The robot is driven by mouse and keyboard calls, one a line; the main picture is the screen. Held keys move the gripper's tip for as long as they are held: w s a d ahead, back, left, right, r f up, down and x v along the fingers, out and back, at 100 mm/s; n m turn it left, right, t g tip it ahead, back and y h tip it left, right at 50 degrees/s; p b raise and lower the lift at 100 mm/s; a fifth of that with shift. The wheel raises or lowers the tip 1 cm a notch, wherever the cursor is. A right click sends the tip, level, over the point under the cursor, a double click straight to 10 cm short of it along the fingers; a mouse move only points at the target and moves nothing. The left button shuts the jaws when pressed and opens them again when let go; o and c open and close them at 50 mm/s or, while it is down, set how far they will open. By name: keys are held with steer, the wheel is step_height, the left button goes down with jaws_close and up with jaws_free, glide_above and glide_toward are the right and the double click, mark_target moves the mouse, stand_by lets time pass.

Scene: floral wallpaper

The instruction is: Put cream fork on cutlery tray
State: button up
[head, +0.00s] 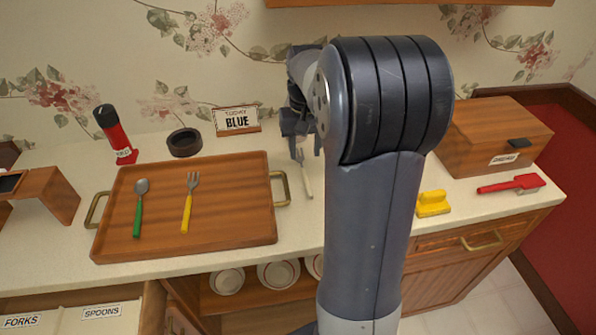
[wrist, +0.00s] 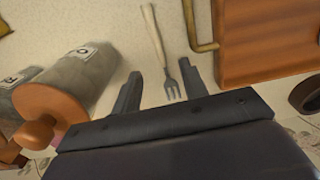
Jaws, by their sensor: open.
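The cream fork (head: 305,178) lies on the counter just right of the wooden tray. The wooden tray (head: 160,235) has brass handles and carries a green-handled spoon (head: 139,208) and a yellow-handled fork (head: 188,203). My gripper (head: 301,152) is over the cream fork's far end and partly hidden by my arm. In the wrist view, my gripper (wrist: 160,68) is open, with the cream fork (wrist: 155,35) showing between its fingers, tines toward the palm. I cannot tell the height gap. The tray's edge (wrist: 258,45) is close on the right there.
A dark ring (head: 184,142) and a sign (head: 238,121) stand behind the tray. A yellow item (head: 433,204) lies right of my arm. An open drawer (head: 70,312) is below.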

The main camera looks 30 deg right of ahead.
mark_target(305, 175)
steer(key=f, duration=0.8)
steer(key=shift+w+d+f, duration=0.1)
steer(key=shift+w+d, duration=0.1)
steer(key=shift+w, duration=0.05)
jaws_close()
